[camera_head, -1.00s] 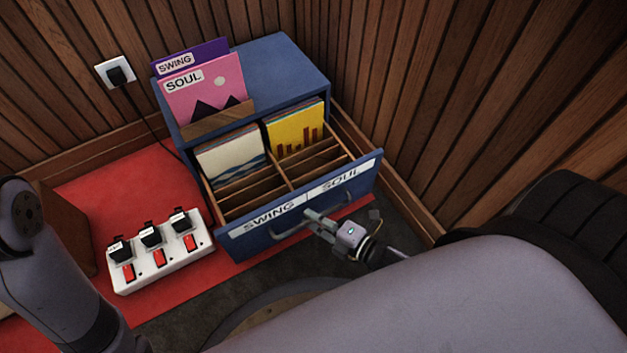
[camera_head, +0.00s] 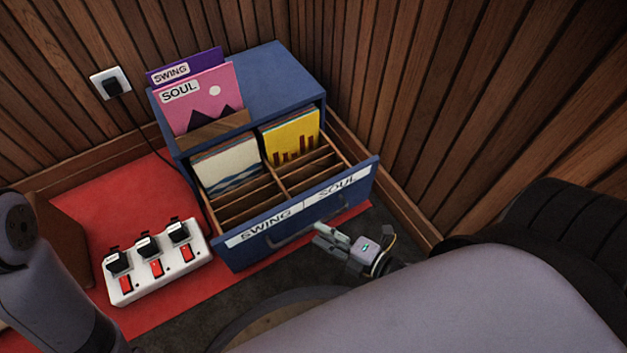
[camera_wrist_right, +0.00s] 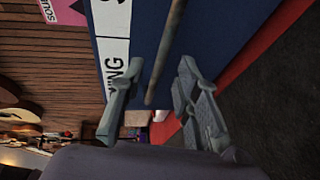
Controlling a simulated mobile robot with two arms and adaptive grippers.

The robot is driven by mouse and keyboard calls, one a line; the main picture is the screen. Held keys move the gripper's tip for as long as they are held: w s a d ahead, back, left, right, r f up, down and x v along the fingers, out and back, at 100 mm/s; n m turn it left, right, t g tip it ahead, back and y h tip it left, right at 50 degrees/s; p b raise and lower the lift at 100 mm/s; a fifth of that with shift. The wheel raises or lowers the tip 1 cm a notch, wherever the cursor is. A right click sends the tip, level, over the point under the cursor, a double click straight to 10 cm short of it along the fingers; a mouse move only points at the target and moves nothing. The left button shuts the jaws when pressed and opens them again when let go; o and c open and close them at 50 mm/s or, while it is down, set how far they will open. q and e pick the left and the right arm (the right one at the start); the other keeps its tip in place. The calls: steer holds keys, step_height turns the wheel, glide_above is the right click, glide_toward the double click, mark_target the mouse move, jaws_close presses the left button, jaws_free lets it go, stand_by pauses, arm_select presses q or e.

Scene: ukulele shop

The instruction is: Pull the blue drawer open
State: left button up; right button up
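The blue drawer (camera_head: 240,254) is pulled well out of its blue cabinet (camera_head: 270,72). Its front carries white SWING and SOUL labels. Records stand in the back of its wooden compartments. The grey drawer handle (camera_head: 290,236) is on the front, and it also shows in the right wrist view (camera_wrist_right: 166,50). My right gripper (camera_head: 322,236) is open just in front of the handle. In the wrist view its two fingers (camera_wrist_right: 150,98) are spread, with the handle's end between or just beyond them; contact cannot be told. My left arm shows at the left, its gripper out of frame.
A white power strip (camera_head: 160,275) with plugs and red switches lies on the red mat (camera_head: 115,194), left of the drawer. Wood-slat walls stand behind and to the right. SOUL and SWING records (camera_head: 200,97) stand atop the cabinet.

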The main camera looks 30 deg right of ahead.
steer(key=v, duration=0.7)
steer(key=shift+s+d, duration=0.15)
steer(key=shift+s, duration=0.1)
steer(key=shift+r, duration=0.1)
